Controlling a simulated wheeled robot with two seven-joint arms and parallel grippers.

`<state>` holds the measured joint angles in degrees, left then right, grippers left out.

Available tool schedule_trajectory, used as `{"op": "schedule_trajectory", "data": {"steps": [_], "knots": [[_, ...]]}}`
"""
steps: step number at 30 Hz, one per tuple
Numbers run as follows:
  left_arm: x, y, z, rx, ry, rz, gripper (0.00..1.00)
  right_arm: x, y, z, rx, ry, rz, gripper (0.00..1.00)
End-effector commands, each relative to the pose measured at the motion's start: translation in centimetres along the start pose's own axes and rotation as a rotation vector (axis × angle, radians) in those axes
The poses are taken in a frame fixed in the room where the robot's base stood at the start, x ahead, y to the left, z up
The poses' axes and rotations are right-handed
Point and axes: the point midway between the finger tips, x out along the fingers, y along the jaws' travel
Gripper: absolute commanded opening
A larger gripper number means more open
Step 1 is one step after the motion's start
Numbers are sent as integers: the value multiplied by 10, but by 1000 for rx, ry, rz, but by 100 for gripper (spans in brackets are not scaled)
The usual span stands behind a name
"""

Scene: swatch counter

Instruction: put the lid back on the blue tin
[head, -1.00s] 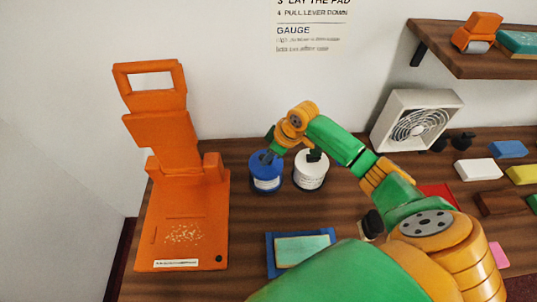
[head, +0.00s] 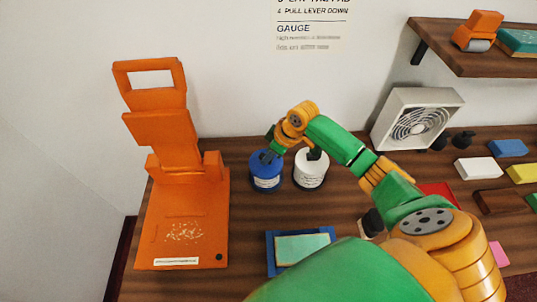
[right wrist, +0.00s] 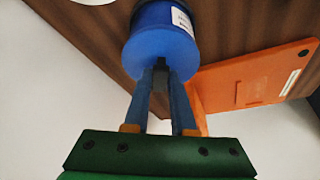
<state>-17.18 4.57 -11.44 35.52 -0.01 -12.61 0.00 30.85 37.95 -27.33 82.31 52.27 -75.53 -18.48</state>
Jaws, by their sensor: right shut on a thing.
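The blue tin (head: 266,183) with a white label stands upright on the wooden counter. Its blue lid (right wrist: 160,48) shows in the right wrist view with a dark knob (right wrist: 161,82) facing my gripper. My right gripper (head: 268,157) is over the tin, and in the right wrist view its two fingers (right wrist: 161,77) are shut on the knob. The lid lies against the tin's top with no clear gap; I cannot tell whether it is fully seated. The fingers partly hide the lid's top in the head view. My left gripper is not in view.
A white tin (head: 310,172) stands close on the right. An orange press (head: 182,225) stands on the left. A blue tray with a green pad (head: 303,247) lies in front. A fan (head: 416,124) and several coloured blocks are at the right, below a shelf (head: 465,62).

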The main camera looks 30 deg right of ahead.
Motion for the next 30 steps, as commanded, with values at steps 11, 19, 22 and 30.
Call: {"op": "schedule_trajectory", "data": {"steps": [11, 19, 22, 30], "knots": [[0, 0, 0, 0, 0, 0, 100, 0, 0, 0, 0, 0, 0, 59], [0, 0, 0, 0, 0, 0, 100, 0, 0, 0, 0, 0, 0, 69], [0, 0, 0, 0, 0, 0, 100, 0, 0, 0, 0, 0, 0, 89], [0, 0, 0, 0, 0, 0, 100, -1, 0, 0, 0, 0, 0, 89]]}}
